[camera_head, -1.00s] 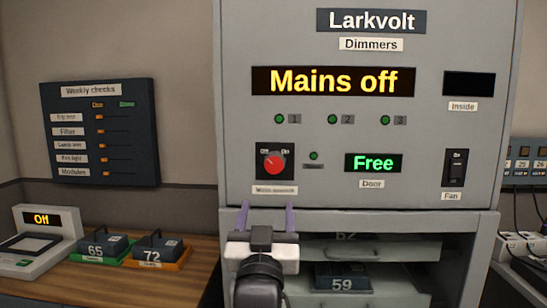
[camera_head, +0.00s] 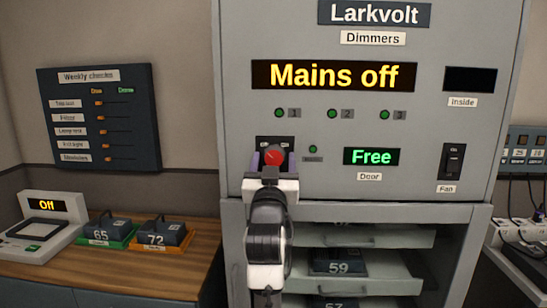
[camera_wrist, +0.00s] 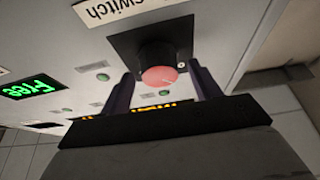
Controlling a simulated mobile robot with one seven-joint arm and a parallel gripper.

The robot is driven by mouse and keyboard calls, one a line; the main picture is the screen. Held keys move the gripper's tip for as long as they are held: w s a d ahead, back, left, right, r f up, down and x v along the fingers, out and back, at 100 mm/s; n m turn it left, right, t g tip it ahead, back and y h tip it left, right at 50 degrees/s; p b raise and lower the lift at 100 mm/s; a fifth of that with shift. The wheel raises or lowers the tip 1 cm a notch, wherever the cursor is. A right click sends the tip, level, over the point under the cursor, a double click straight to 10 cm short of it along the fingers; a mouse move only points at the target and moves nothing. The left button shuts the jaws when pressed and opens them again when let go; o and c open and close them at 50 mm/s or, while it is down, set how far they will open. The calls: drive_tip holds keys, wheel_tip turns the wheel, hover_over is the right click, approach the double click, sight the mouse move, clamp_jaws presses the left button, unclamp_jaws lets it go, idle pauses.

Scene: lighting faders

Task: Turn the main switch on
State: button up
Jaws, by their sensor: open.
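The main switch (camera_head: 275,155) is a red round knob on a black plate on the grey Dimmers cabinet front. In the wrist view the red knob (camera_wrist: 160,77) stands out from its black plate, with its label partly in view above. My gripper (camera_head: 271,164) is at the switch, its two purple fingers open, one on each side of the knob. In the wrist view my gripper (camera_wrist: 163,88) shows a gap between fingers and knob; I cannot tell whether either finger touches. The display (camera_head: 333,76) reads "Mains off".
A green "Free" door display (camera_head: 371,156) and a fan switch (camera_head: 452,161) are to the right on the cabinet. Below is an open bay with shelves holding dimmer modules (camera_head: 338,262). A wooden counter (camera_head: 190,250) with two numbered modules is at left.

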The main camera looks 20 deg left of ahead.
drive_tip(key=shift+w, duration=0.1)
drive_tip(key=c, duration=1)
drive_tip(key=shift+o, duration=0.2)
drive_tip(key=shift+m, duration=0.3)
drive_tip(key=m+h+b, duration=0.1)
drive_tip(key=m, duration=0.1)
drive_tip(key=m+h+b, duration=0.1)
drive_tip(key=m+b, duration=0.1)
drive_tip(key=m, duration=0.1)
drive_tip(key=shift+a+f+h, duration=0.15)
drive_tip(key=shift+a+h, duration=0.05)
drive_tip(key=shift+h, duration=0.2)
drive_tip(key=m+h+b, duration=0.1)
drive_tip(key=m+h, duration=0.1)
drive_tip(key=m, duration=0.1)
drive_tip(key=m+h+b, duration=0.1)
drive_tip(key=m+b, duration=0.1)
drive_tip(key=m, duration=0.2)
drive_tip(key=shift+g+h, duration=0.3)
drive_tip(key=shift+h, duration=0.1)
drive_tip(key=m, duration=0.2)
drive_tip(key=m+g+h+b, duration=0.1)
drive_tip(key=m, duration=0.2)
drive_tip(key=shift+r+m, duration=0.3)
drive_tip(key=shift+r+m+g, duration=0.1)
drive_tip(key=shift+m+g, duration=0.9)
drive_tip(key=shift+m, duration=1.1)
